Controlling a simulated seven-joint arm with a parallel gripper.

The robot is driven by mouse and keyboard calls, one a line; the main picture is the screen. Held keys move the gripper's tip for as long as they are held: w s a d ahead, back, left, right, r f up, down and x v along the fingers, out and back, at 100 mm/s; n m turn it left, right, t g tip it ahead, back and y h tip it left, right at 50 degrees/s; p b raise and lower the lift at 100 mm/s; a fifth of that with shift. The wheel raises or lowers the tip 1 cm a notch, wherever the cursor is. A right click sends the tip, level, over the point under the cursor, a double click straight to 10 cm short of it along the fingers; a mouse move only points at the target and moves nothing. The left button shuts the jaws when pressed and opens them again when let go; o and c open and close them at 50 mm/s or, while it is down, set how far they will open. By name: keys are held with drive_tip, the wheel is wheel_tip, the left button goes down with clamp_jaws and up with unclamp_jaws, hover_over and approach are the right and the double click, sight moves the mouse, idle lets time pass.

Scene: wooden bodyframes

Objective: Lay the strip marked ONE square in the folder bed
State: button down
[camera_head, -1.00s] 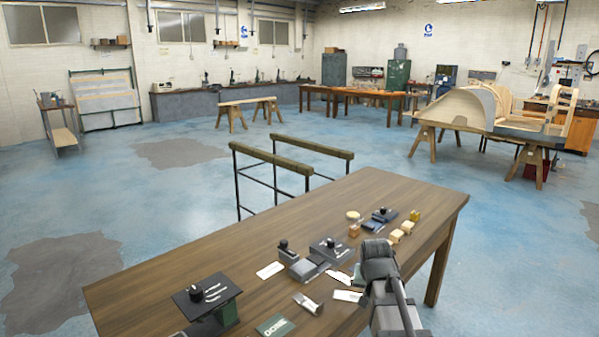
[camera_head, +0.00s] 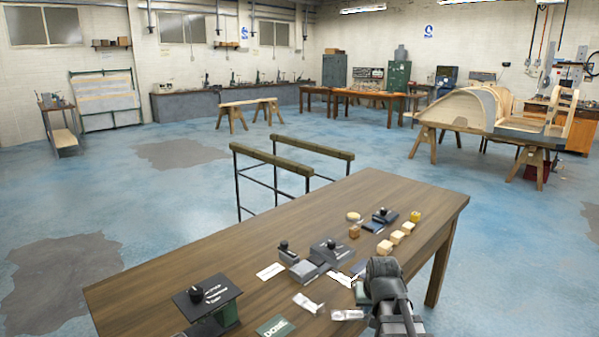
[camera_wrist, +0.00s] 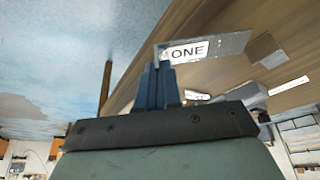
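The strip marked ONE (camera_wrist: 205,48) is clear or pale with a white label, and shows beyond my fingertips in the wrist view. My gripper (camera_wrist: 158,68) has its dark blue fingers close together at one end of this strip and appears shut on it. In the head view my gripper (camera_head: 362,302) is at the near right of the bench, its fingers mostly hidden by my arm. A pale strip (camera_head: 347,314) shows just left of it. A grey tool with black knobs and a dark lettered plate (camera_head: 331,252), possibly the folder, stands left of my gripper; its bed is hard to make out.
The wooden bench (camera_head: 180,270) has free room at left. A dark lettered plate on a green stand (camera_head: 207,295), a green DONE card (camera_head: 275,326), another metallic strip (camera_head: 308,303), a white label (camera_head: 270,271) and several small wooden blocks (camera_head: 397,237) are around.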

drive_tip(key=shift+a, duration=1.2)
